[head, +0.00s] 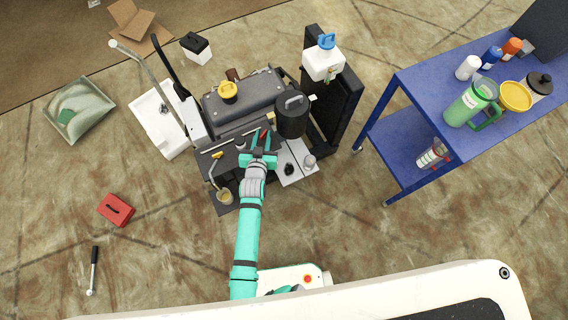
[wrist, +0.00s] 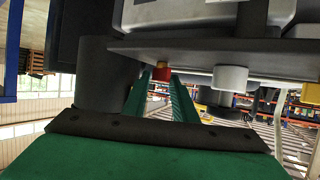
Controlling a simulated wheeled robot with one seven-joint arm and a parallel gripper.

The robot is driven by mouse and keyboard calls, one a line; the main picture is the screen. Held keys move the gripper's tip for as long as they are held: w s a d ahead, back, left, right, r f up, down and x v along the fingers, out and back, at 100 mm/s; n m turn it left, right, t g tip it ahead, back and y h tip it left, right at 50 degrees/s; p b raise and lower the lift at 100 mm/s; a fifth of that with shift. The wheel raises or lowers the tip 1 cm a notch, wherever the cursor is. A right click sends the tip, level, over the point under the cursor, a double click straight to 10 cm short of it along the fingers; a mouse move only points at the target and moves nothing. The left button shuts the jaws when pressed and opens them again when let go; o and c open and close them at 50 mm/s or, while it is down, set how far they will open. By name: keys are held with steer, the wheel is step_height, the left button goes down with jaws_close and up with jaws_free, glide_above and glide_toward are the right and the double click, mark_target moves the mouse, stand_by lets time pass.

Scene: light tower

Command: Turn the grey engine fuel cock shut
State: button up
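My teal gripper (head: 259,150) is over the engine end of the light tower, pointing at its dark block. In the wrist view, its two green fingers (wrist: 162,88) stand apart with a gap between them. A red and brass-coloured knob (wrist: 160,73) shows beyond the gap, under a dark plate. A pale grey round fitting (wrist: 230,78) hangs under the same plate, right of the fingers. I cannot tell for sure which part is the grey fuel cock, and its handle position is not clear. In the head view, my gripper covers part of the engine.
A black cylinder (head: 291,115) stands close to the right of my gripper. A grey tank (head: 243,98) with a yellow cap lies behind it. A tall black panel (head: 335,100) and a blue bench (head: 410,130) are to the right. Floor at left holds a red box (head: 116,210).

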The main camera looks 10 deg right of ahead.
steer(key=shift+w+d+n+y, duration=0.1)
steer(key=shift+n+y, duration=0.6)
steer(key=shift+y, duration=0.1)
steer(key=shift+n+y, duration=0.5)
steer(key=shift+y, duration=0.1)
steer(key=shift+d+n+y, duration=0.25)
steer(key=shift+n+y, duration=0.55)
steer(key=shift+y, duration=0.1)
steer(key=shift+d+n+y, duration=0.2)
steer(key=shift+n+y, duration=0.7)
steer(key=shift+y, duration=0.2)
steer(key=s+d+r+m+h, duration=0.1)
steer(key=s+r, duration=0.2)
steer(key=s, duration=0.7)
steer(key=s+d+r+m+h, duration=0.1)
steer(key=s+r+h, duration=0.1)
steer(key=s, duration=0.8)
steer(key=s+r+m+h, duration=0.1)
steer(key=s+r, duration=0.3)
steer(key=s, duration=0.5)
steer(key=shift+s+d+r+h, duration=0.25)
steer(key=shift+s+d+h, duration=0.05)
steer(key=shift+s+d, duration=0.1)
steer(key=shift+a, duration=0.1)
